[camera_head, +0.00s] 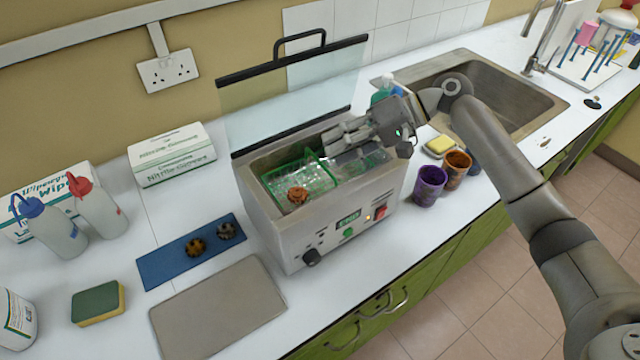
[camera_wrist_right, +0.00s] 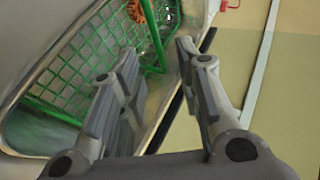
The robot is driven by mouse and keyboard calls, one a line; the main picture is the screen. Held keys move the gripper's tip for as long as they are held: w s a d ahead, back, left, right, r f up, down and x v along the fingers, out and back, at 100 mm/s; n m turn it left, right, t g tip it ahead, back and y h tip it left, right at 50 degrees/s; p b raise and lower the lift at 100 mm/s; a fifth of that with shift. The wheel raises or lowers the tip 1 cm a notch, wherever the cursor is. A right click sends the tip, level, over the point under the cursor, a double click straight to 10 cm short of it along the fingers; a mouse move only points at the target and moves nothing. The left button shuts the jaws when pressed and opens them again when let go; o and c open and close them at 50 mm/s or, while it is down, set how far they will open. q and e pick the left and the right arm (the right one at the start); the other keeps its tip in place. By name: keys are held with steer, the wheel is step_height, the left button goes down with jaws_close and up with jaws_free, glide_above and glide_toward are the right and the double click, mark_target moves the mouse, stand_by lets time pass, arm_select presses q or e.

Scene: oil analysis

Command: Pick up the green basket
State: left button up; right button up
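The green basket (camera_head: 300,174) is a wire mesh basket inside the open grey bath (camera_head: 285,205). An orange-brown gear-like part (camera_head: 297,196) lies in it. My right gripper (camera_head: 335,141) reaches over the bath from the right, above the basket. In the right wrist view the green basket (camera_wrist_right: 85,65) shows at the left, with a green bar rising beside the fingers. My right gripper's fingers (camera_wrist_right: 160,95) are apart there, with a clear gap between them. I cannot tell whether a finger touches the basket. Part of the basket is hidden under the gripper. My left gripper is not in view.
The bath's glass lid (camera_head: 290,90) stands raised behind it. A blue mat (camera_head: 165,266) with two small parts and a grey plate (camera_head: 215,310) lie at the left. Purple (camera_head: 430,186) and orange (camera_head: 456,168) cups stand right of the bath, near the sink (camera_head: 500,90).

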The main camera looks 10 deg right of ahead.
mark_target(318, 159)
steer(key=x, duration=0.1)
steer(key=p+x, duration=0.1)
steer(key=x, duration=0.1)
steer(key=p+x, duration=0.1)
steer(key=x, duration=0.1)
steer(key=shift+s+a+f, duration=0.15)
steer(key=shift+s+a, duration=0.05)
steer(key=shift+a+f, duration=0.15)
steer(key=shift+f, duration=0.05)
jaws_close()
steer(key=shift+r, duration=0.1)
